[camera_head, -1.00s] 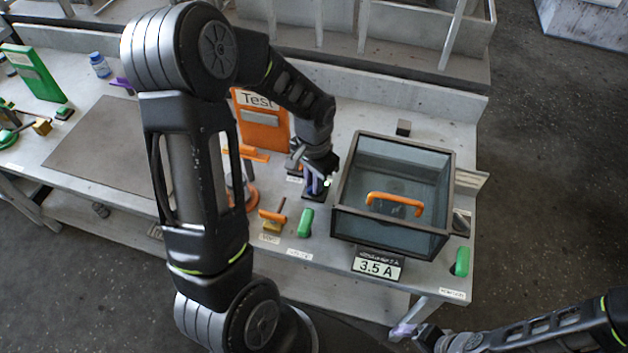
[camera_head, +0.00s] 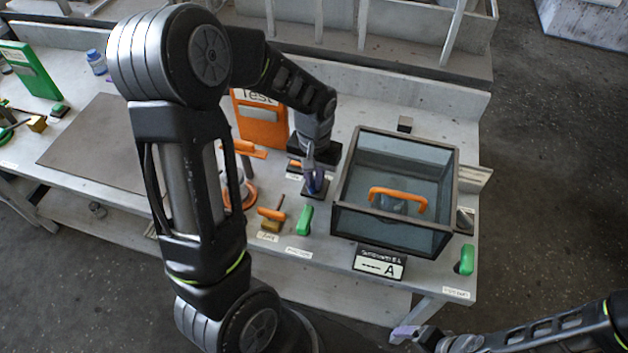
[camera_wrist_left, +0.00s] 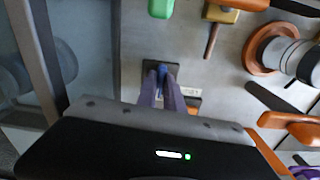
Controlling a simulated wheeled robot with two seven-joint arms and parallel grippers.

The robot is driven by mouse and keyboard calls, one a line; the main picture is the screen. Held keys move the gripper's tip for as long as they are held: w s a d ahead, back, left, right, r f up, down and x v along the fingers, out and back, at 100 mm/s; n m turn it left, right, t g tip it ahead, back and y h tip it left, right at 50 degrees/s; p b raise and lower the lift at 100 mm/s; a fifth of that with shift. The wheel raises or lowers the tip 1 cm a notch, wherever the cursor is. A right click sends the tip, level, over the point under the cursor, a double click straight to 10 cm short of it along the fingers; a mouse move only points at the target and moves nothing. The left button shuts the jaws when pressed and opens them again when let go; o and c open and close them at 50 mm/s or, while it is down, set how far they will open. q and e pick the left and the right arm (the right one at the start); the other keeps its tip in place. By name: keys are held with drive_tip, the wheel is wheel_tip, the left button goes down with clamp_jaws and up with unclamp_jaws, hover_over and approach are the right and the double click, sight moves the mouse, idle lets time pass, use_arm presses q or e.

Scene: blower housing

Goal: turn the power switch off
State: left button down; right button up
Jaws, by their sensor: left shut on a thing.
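The power switch is a small blue lever on a black base (camera_wrist_left: 150,72), seen in the left wrist view just beyond my fingertips. In the head view the switch (camera_head: 316,189) stands on the bench left of the glass box. My left gripper (camera_head: 311,176) reaches down onto it from behind. In the left wrist view its two fingers (camera_wrist_left: 161,84) are closed on the blue lever. The current display (camera_head: 380,264) in front of the box reads dashes and "A". My right gripper (camera_head: 407,333) is off the bench's front edge, too small to judge.
The glass box (camera_head: 347,236) with an orange handle (camera_head: 397,196) stands right of the switch. A bare mat (camera_head: 95,150) lies farther left.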

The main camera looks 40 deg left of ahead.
use_arm(q)
drive_tip(key=n+b, duration=0.1)
drive_tip(key=n, duration=0.2)
drive_tip(key=shift+n, duration=0.4)
drive_tip(key=shift+d+n, duration=0.1)
drive_tip(key=shift+n, duration=1.5)
drive_tip(key=c, duration=1.5)
unclamp_jaws()
drive_tip(key=shift+o, duration=0.2)
wheel_tip(320, 180, up, 8)
drive_tip(key=shift+f+b, duration=0.1)
drive_tip(key=shift+b, duration=0.3)
